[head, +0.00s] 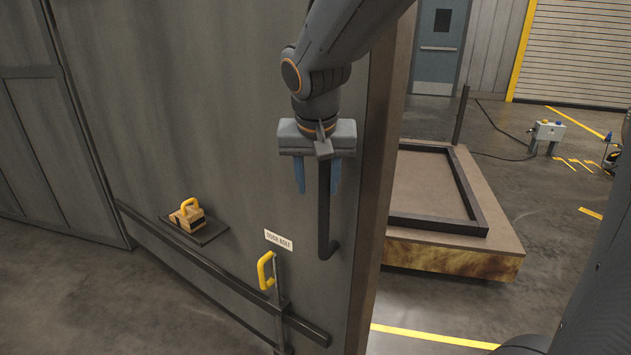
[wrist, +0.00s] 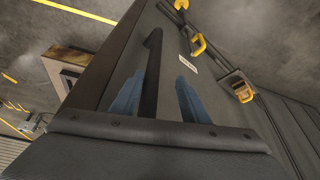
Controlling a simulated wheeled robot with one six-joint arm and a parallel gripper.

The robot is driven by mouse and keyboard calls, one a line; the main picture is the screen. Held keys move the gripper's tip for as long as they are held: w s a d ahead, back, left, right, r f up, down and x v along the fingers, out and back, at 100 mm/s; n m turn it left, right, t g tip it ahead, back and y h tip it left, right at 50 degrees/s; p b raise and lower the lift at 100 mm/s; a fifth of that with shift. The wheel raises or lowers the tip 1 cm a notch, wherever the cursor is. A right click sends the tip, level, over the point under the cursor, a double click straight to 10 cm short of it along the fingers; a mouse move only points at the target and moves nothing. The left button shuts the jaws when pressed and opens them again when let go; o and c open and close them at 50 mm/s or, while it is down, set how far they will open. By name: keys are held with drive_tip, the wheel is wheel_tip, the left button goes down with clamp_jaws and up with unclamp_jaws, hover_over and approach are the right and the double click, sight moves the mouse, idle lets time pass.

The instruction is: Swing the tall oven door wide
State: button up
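The tall oven door (head: 220,130) is a large dark grey panel filling the left and middle of the head view. Its thick brownish edge (head: 383,150) shows on the right, but I cannot tell how far it stands open. A black upright bar handle (head: 325,215) sits near that edge. My gripper (head: 317,190) points down at the handle's upper part. In the wrist view, the handle (wrist: 151,70) stands between my two blue fingers (wrist: 160,80). The fingers are apart, with a clear gap on the handle's right side there.
A door bolt with a yellow grip (head: 265,270) is below its label (head: 278,240). A yellow-handled block (head: 187,215) rests on a small shelf (head: 210,232). A low platform with a black frame (head: 450,248) stands right of the door.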

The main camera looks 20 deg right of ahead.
drive_tip(key=shift+w+r, duration=0.1)
idle(0.3)
drive_tip(key=d+b+v, duration=0.1)
drive_tip(key=v, duration=0.6)
drive_tip(key=shift+a+r, duration=0.25)
drive_tip(key=shift+a, duration=0.3)
drive_tip(key=shift+s, duration=0.25)
drive_tip(key=s+d+f+n+g, duration=0.1)
drive_tip(key=s+f, duration=0.2)
drive_tip(key=f, duration=0.4)
drive_tip(key=s+d+f+n+g+y, duration=0.1)
drive_tip(key=s+f, duration=0.3)
drive_tip(key=f, duration=0.4)
drive_tip(key=s+d+f+n+g, duration=0.1)
drive_tip(key=s+d+f, duration=0.1)
drive_tip(key=f, duration=0.6)
drive_tip(key=shift+s+n, duration=0.3)
drive_tip(key=shift+s, duration=0.55)
